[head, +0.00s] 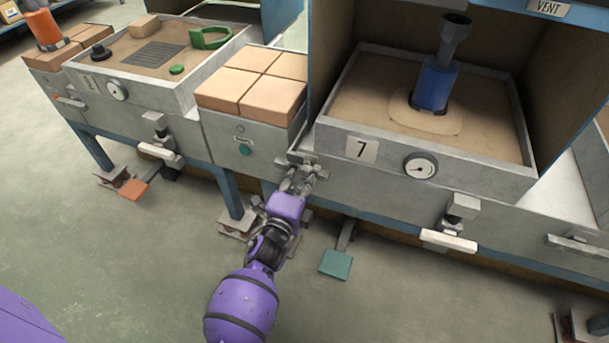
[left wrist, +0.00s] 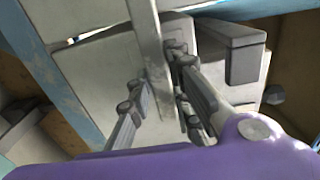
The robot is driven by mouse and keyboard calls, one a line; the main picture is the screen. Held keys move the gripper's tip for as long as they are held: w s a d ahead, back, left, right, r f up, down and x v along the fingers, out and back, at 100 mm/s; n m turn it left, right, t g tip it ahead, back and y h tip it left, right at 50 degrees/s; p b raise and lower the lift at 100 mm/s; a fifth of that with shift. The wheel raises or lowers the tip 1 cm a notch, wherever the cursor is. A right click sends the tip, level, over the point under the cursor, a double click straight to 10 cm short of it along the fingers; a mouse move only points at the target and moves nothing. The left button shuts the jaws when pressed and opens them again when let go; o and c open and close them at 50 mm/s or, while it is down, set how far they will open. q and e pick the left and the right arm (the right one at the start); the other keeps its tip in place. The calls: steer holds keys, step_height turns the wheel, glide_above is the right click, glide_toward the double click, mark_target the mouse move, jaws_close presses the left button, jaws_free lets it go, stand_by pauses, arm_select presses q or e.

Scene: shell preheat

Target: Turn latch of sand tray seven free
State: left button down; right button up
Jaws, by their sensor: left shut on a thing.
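Sand tray seven (head: 472,180) is a grey metal tray of sand with a "7" plate (head: 362,149) and a round dial (head: 420,167) on its front. A grey latch (head: 298,156) sits at the tray's front left corner. My left gripper (head: 304,180) reaches up to it from below and is shut on it. In the left wrist view, the latch shows as a flat metal bar (left wrist: 147,40) running down between the fingers (left wrist: 158,95) of my left gripper. The fingers hide part of the latch. My right gripper is in neither view.
A blue cylinder with a dark funnel (head: 436,80) stands in the tray's sand. Tan blocks (head: 253,80) lie left of the latch. A teal pedal (head: 336,264) is near the floor, right of my arm. Another sand tray (head: 140,88) stands farther left. Open floor lies in front.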

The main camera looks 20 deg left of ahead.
arm_select(q)
steer(key=shift+w+d+r, duration=0.1)
steer(key=shift+w+r, duration=0.05)
steer(key=shift+r, duration=0.2)
steer(key=c, duration=1.6)
jaws_free()
steer(key=shift+f, duration=0.2)
steer(key=shift+f, duration=0.1)
steer(key=s, duration=1.2)
steer(key=shift+a, duration=0.2)
